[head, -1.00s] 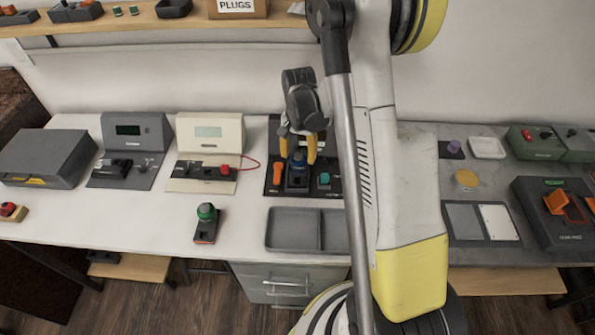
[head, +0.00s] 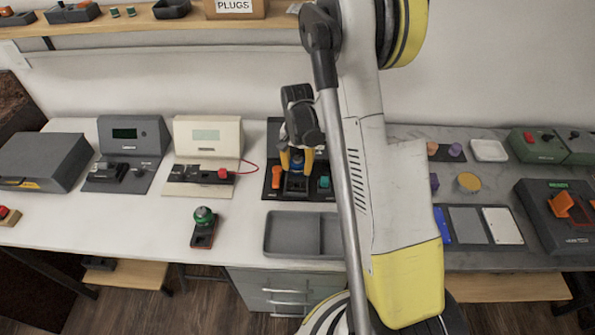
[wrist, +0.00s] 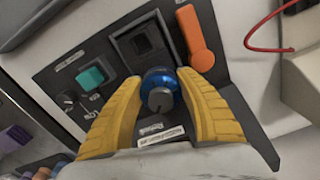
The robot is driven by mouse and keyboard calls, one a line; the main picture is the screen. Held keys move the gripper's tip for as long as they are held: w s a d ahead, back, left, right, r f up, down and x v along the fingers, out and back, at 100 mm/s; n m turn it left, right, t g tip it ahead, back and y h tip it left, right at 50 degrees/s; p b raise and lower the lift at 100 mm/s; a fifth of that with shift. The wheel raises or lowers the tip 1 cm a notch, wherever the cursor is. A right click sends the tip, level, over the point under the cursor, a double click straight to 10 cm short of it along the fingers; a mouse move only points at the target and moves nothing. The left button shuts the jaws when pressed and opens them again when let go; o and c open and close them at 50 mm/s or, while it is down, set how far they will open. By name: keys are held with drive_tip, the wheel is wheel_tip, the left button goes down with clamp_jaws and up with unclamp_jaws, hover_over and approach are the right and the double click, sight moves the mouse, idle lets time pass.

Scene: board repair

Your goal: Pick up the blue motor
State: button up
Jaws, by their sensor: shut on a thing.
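The blue motor (wrist: 158,84) is between the two yellow fingers of my gripper (wrist: 160,80) in the wrist view. The fingers are shut on its sides. In the head view the blue motor (head: 297,161) shows between the fingers of my gripper (head: 296,166), over the dark panel (head: 272,194). A square black socket (wrist: 140,44) with an empty-looking opening shows beside the motor in the wrist view. The motor appears raised off the panel; its underside is hidden.
An orange switch (wrist: 196,40) and a teal button (wrist: 91,78) flank the socket. A grey two-part tray (head: 285,234) lies in front of the panel. My arm covers the area to the right.

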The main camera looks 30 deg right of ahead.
sight(300, 160)
drive_tip(key=shift+r+p, duration=0.3)
drive_tip(key=shift+r, duration=0.2)
drive_tip(key=r+p, duration=0.1)
drive_tip(key=r, duration=0.1)
drive_tip(key=r+p, duration=0.1)
drive_tip(key=r, duration=0.1)
drive_tip(key=shift+s+d, duration=0.15)
drive_tip(key=shift+s, duration=0.25)
drive_tip(key=s+d+r+p, duration=0.3)
drive_tip(key=s+r, duration=0.3)
drive_tip(key=s, duration=0.4)
drive_tip(key=shift+d, duration=0.25)
drive_tip(key=shift+s, duration=0.15)
